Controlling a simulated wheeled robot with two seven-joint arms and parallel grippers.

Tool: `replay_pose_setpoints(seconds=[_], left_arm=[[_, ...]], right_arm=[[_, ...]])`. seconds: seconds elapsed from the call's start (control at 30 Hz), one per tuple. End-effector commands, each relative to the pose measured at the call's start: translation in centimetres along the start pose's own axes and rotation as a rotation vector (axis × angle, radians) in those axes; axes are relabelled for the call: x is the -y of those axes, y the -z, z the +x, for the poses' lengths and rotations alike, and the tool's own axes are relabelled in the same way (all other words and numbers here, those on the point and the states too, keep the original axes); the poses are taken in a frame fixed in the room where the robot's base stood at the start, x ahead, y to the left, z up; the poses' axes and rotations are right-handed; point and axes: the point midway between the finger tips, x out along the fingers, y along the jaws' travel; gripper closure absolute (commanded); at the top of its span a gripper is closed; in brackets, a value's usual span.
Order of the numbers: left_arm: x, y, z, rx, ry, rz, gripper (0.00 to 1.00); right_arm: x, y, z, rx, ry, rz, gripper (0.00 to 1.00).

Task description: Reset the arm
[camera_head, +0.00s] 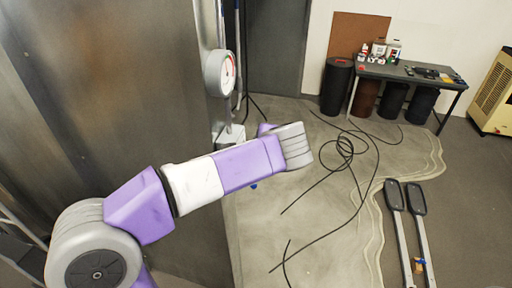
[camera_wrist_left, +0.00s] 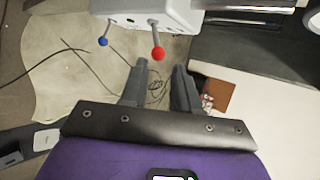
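My left arm (camera_head: 205,180) reaches in from the left in the head view, its purple and white forearm extended toward the middle. Its gripper is hidden there behind the grey wrist. In the left wrist view my left gripper (camera_wrist_left: 160,68) shows two dark fingers standing apart with nothing between them. A white box (camera_wrist_left: 168,14) lies beyond the fingertips at the top. It carries a lever with a red knob (camera_wrist_left: 158,54) and one with a blue knob (camera_wrist_left: 103,42). The red knob appears just ahead of the fingertips; contact cannot be told. My right gripper is out of view.
A metal cabinet wall (camera_head: 100,90) with a round gauge (camera_head: 220,73) stands close on the left. Black cables (camera_head: 345,150) lie on the floor. Two black-headed poles (camera_head: 405,215) are at right. A table (camera_head: 400,72) and yellow unit (camera_head: 495,92) stand at the back.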

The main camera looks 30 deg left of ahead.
Motion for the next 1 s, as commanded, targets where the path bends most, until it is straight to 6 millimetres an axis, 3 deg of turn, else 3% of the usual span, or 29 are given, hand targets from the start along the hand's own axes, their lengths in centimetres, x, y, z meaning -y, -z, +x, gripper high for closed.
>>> replay_pose_setpoints(seconds=[0.53, 0.67, 0.77, 0.83, 1.0], left_arm=[[0.0, 0.0, -0.5, 0.0, 0.0, 0.0, 0.7], [-0.8, 0.8, 0.2, -0.012, -0.017, 0.007, 0.7], [-3.2, 3.1, 2.4, -0.052, -0.075, 0.022, 0.7], [-6.2, 5.5, 4.7, -0.098, -0.144, 0.029, 0.7], [-16.2, 11.7, 10.4, -0.223, -0.381, -0.012, 0.7]], right_arm=[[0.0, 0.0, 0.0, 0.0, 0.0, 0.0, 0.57], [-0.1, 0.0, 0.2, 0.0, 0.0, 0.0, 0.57], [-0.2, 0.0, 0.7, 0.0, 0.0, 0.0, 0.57], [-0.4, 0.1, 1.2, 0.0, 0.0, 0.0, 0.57], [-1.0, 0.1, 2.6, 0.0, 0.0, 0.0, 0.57]])
